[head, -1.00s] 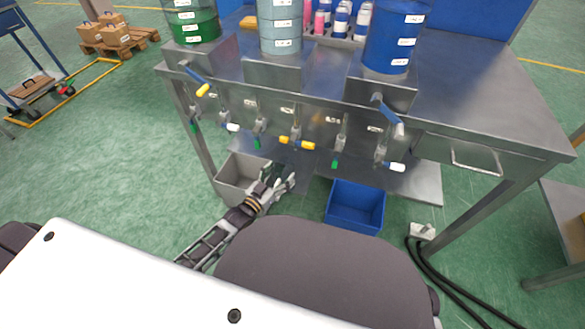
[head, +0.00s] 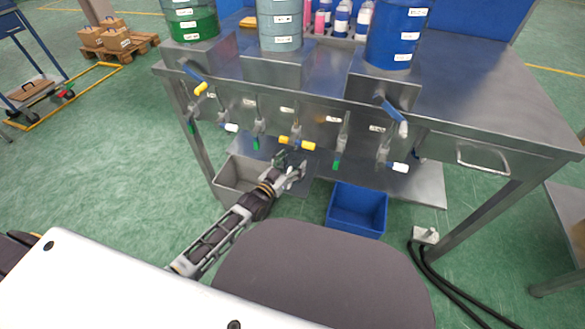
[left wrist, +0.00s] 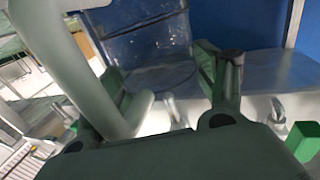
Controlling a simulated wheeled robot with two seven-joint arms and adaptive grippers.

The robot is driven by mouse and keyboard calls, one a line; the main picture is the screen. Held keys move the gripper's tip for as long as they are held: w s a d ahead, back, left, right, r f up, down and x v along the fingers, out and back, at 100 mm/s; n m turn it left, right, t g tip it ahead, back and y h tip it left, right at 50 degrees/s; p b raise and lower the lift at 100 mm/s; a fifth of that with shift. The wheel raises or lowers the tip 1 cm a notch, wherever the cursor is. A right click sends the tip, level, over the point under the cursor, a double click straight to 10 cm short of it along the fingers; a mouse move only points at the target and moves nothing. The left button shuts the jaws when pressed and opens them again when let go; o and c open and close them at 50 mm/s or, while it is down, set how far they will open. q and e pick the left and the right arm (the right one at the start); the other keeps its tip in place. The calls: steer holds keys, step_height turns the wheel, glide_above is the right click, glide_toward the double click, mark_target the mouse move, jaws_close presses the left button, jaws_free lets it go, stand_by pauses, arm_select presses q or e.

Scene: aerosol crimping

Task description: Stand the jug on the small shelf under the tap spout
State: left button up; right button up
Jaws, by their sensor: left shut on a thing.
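The jug (left wrist: 150,45) is a clear, see-through vessel in the left wrist view, with a thick pale grey-green handle (left wrist: 75,75) curving down across the left. My left gripper (head: 292,174) is shut on the jug, its green-padded fingers on either side of it in the left wrist view. In the head view the gripper is low in front of the bench, below the yellow-handled tap (head: 297,143), and the jug is too faint to make out. A low metal shelf (head: 405,183) runs under the taps. My right gripper is not in view.
A grey bin (head: 238,173) stands left of the gripper and a blue bin (head: 357,210) stands right of it. Several taps hang along the bench front (head: 340,105). Black hoses (head: 440,275) lie on the floor at right.

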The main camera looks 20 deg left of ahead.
arm_select(q)
steer(key=shift+w, duration=0.15)
steer(key=shift+w+d, duration=0.15)
steer(key=shift+w, duration=0.05)
steer(key=shift+f+b, duration=1.35)
steer(key=shift+f, duration=0.35)
steer(key=shift+f, duration=0.1)
steer(key=o, duration=1.3)
steer(key=shift+c, duration=0.2)
